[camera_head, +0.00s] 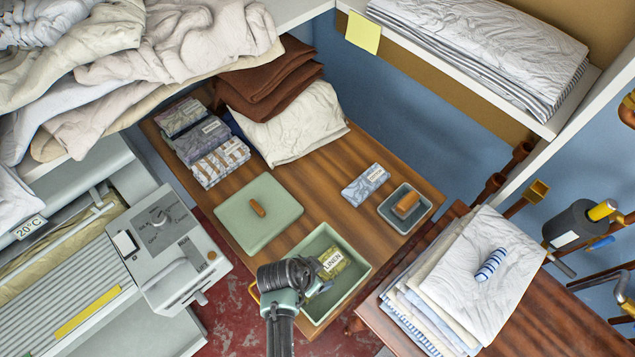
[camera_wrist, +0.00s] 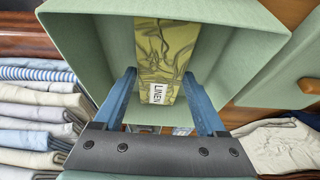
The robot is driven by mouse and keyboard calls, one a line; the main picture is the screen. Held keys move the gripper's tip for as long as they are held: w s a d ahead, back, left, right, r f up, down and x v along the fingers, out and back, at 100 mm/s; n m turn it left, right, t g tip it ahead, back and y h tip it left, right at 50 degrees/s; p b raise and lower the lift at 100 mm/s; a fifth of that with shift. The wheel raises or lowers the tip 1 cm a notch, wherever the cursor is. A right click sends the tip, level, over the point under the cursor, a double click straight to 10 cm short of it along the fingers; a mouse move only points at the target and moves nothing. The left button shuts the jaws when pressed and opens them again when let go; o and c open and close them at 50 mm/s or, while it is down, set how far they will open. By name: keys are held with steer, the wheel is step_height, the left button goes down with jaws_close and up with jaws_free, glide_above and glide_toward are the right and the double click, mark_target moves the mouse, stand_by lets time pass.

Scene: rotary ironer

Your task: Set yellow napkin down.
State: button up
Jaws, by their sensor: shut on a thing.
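The yellow napkin (camera_head: 331,265) is a folded yellow-green patterned bundle with a white LINEN label. My gripper (camera_head: 315,277) is shut on it in the head view, at the open pale green box (camera_head: 357,268). In the wrist view the napkin (camera_wrist: 160,50) lies between the blue fingers of my gripper (camera_wrist: 159,74), with the green box walls (camera_wrist: 80,45) around it. I cannot tell whether the napkin touches the box floor. My wrist hides part of the box's left side.
A green lid (camera_head: 235,225) with a wooden knob lies beside the box on the wooden table. Blue-grey patterned bundles (camera_head: 365,184), a small dark tray (camera_head: 424,212) and a cream cloth (camera_head: 300,125) are also there. A linen stack (camera_head: 480,270) stands right; the ironer (camera_head: 165,250) stands left.

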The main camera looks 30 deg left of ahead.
steer(key=shift+f, duration=0.1)
steer(key=o, duration=1.3)
steer(key=shift+s+r, duration=0.2)
steer(key=shift+r, duration=0.45)
steer(key=v, duration=1.1)
